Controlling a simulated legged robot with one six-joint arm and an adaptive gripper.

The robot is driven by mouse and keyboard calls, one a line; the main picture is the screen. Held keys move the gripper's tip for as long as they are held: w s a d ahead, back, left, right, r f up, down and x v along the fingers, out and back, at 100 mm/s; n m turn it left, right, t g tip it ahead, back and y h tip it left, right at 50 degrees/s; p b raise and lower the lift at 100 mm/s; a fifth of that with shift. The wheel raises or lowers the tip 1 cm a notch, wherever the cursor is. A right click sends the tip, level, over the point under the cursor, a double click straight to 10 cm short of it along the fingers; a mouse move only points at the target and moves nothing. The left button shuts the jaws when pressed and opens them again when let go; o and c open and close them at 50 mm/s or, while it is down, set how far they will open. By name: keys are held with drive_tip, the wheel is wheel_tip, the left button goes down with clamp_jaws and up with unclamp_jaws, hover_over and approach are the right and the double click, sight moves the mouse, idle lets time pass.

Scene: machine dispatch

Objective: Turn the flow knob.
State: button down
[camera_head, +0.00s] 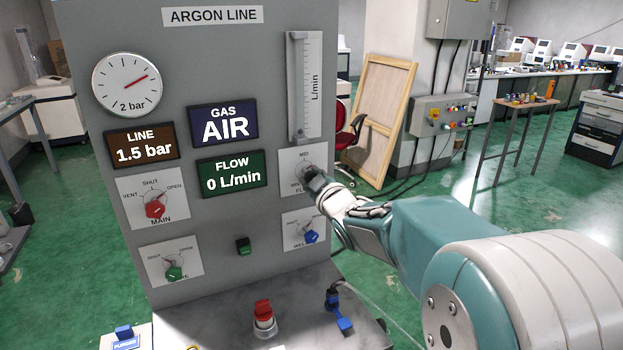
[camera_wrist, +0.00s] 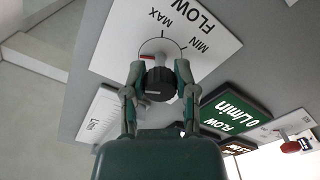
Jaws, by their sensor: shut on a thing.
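The flow knob (camera_wrist: 157,84) is dark and round, on a white plate marked FLOW, MIN and MAX (camera_wrist: 205,50) in the wrist view. A red mark (camera_wrist: 146,57) shows beside the knob's shaft, on the left in that view. My gripper (camera_wrist: 155,76) has one finger on each side of the knob and is shut on it. In the head view my gripper (camera_head: 314,180) reaches the plate from the right and hides most of the knob. The flow display (camera_head: 232,174) reads 0 L/min. The flow tube (camera_head: 306,85) stands above the knob plate.
The red main knob (camera_head: 155,209), green knob (camera_head: 174,273) and blue knob (camera_head: 311,237) sit on the same panel. A red-topped button (camera_head: 264,310) and a blue-handled valve (camera_head: 341,318) stand on the ledge below. Open floor lies to the right.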

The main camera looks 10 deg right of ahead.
drive_tip(key=shift+n, duration=1.2)
drive_tip(key=shift+f, duration=0.1)
drive_tip(key=shift+c, duration=2.2)
unclamp_jaws()
drive_tip(key=shift+n, duration=0.3)
drive_tip(key=shift+o, duration=0.2)
drive_tip(key=shift+a, duration=0.15)
drive_tip(key=s+d, duration=0.2)
drive_tip(key=s, duration=0.9)
drive_tip(key=shift+s+d, duration=0.15)
drive_tip(key=shift+s, duration=0.2)
